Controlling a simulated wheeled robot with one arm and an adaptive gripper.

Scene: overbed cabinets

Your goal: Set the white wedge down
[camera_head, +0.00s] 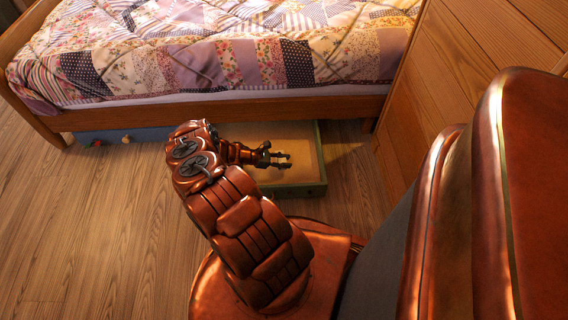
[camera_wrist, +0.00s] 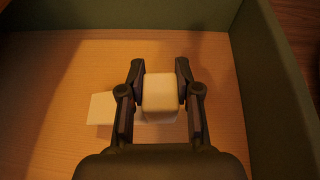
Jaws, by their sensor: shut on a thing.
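My gripper (camera_wrist: 160,98) is shut on the white wedge (camera_wrist: 161,90), which shows as a pale block with rounded edges between the two fingers in the wrist view. Its sloping shape cannot be made out from this angle. In the head view my gripper (camera_head: 278,160) is over the open green drawer (camera_head: 300,190), which has a light wooden bottom. The wedge is too small to make out clearly there. In the wrist view a flat white piece (camera_wrist: 102,108) shows behind and left of the wedge, partly hidden by the fingers. I cannot tell whether the wedge touches the drawer bottom (camera_wrist: 60,70).
The drawer's green side wall (camera_wrist: 268,75) stands close to the right of my gripper. The bed (camera_head: 225,108) overhangs the back of the drawer. A wooden cabinet (camera_head: 430,90) stands to the right. Small coloured things (camera_head: 125,139) lie under the bed at left.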

